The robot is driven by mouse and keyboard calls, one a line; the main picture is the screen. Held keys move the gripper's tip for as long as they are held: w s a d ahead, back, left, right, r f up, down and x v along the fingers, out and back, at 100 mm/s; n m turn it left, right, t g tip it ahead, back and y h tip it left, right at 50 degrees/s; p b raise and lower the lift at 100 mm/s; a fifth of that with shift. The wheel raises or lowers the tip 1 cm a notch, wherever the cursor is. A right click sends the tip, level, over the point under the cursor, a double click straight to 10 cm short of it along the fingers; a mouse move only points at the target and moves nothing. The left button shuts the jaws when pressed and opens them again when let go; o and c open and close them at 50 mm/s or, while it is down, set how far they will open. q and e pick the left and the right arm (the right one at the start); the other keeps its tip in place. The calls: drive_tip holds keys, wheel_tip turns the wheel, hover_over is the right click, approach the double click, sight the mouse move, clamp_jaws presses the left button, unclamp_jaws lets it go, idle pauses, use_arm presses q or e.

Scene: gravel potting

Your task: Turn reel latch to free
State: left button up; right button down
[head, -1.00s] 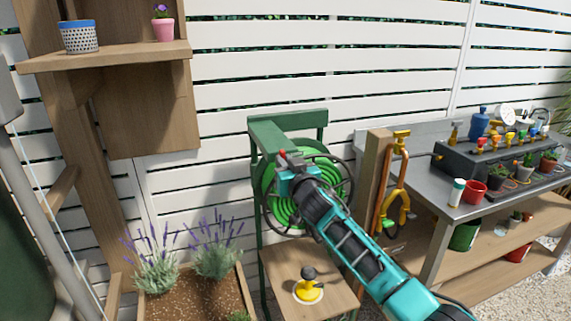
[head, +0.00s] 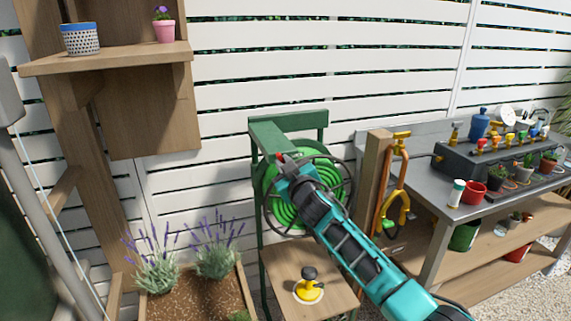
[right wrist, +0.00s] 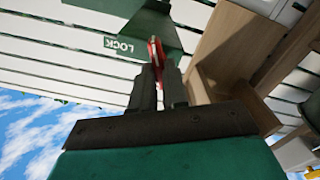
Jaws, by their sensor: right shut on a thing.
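The hose reel (head: 300,212), a dark wheel with bright green hose, hangs in a green frame (head: 290,122) against the white fence. The red latch (head: 281,158) shows as a small red tip beside my right gripper (head: 290,168) in the head view. In the right wrist view the fingers of my right gripper (right wrist: 158,85) are shut on the red latch (right wrist: 155,52). A green plate marked LOCK (right wrist: 119,46) is to the left of the latch. The fingers hide the lower part of the latch. My left gripper is not in view.
A wooden stand with a yellow sprinkler (head: 308,290) is below the reel. A wooden post (head: 373,178) with a tap and yellow hose fitting stands right of it. A metal bench (head: 440,205) with pots is at right. A lavender planter (head: 200,300) is at lower left.

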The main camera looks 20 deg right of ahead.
drive_tip(key=n, duration=0.4)
drive_tip(key=n+p, duration=0.1)
drive_tip(key=n, duration=0.7)
drive_tip(key=shift+a+f+n, duration=0.15)
drive_tip(key=shift+f+n, duration=0.1)
drive_tip(key=shift+n, duration=0.05)
idle(0.4)
drive_tip(key=c, duration=1.1)
unclamp_jaws()
drive_tip(key=shift+c, duration=0.2)
drive_tip(key=s+p, duration=0.1)
drive_tip(key=s, duration=1.2)
drive_tip(key=shift+d+p, duration=0.2)
drive_tip(key=shift+p, duration=0.15)
